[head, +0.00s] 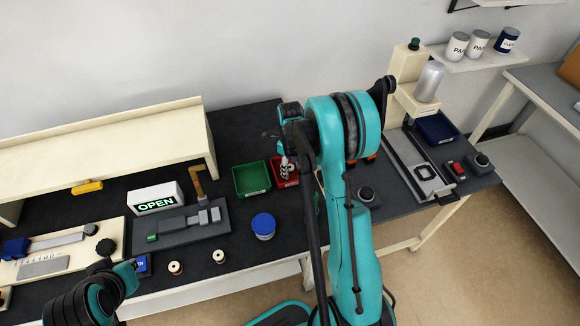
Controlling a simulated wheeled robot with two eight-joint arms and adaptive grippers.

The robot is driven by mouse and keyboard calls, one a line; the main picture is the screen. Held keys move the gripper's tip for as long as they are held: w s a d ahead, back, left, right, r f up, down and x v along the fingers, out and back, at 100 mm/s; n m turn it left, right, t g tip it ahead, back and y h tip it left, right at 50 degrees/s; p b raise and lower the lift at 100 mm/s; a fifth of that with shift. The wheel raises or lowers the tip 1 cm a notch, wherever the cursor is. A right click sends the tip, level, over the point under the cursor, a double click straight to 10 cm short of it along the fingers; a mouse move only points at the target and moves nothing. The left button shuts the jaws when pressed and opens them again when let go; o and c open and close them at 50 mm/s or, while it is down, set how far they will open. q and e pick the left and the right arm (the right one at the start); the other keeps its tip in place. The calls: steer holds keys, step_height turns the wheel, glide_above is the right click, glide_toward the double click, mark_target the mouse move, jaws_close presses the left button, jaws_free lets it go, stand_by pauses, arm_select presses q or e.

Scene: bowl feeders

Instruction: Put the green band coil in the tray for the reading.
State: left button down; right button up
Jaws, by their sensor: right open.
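Two small pale coils with dark centres stand on the dark bench top, a left one (175,268) and a right one (219,256). Their band colours are too small to tell, and I cannot make out a green band. Green (251,180) and red (276,163) trays stand side by side at the bench's middle; a blue tray (437,128) is at the far right. My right gripper (285,158) is open over the red tray, where a small pale and reddish item is partly hidden. My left gripper (135,272) is low at the left; its jaws are unclear.
A grey fixture (180,232) and an OPEN sign (156,199) stand left of the trays. A blue-lidded jar (263,226) stands in front of the green tray. A cream shelf (110,140) runs behind, and a press-like machine (409,68) is at right.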

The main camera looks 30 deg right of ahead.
mark_target(290, 167)
steer(key=shift+r, duration=0.3)
steer(key=s+a+r+n+t+p, duration=0.1)
steer(key=a+r+n, duration=0.15)
steer(key=r, duration=0.35)
steer(key=s+a+r+n+p, duration=0.1)
steer(key=s+r+n, duration=0.15)
steer(key=r, duration=0.35)
steer(key=s+a+r+n+t+p, duration=0.1)
steer(key=a+r+n+p, duration=0.15)
steer(key=r, duration=0.45)
steer(key=s+a+r+n+t, duration=0.2)
steer(key=s+a+n, duration=0.2)
steer(key=s+n, duration=0.3)
steer(key=s+a+r+n+t, duration=0.1)
steer(key=s+a+n+t, duration=0.2)
steer(key=n, duration=1.2)
steer(key=s+a+b, duration=0.1)
steer(key=s+a, duration=0.1)
steer(key=s, duration=0.2)
steer(key=shift+s+a+r, duration=0.25)
steer(key=shift+s+r, duration=0.15)
step_height(290, 167, down, 3)
steer(key=b, duration=0.3)
steer(key=shift+f, duration=0.2)
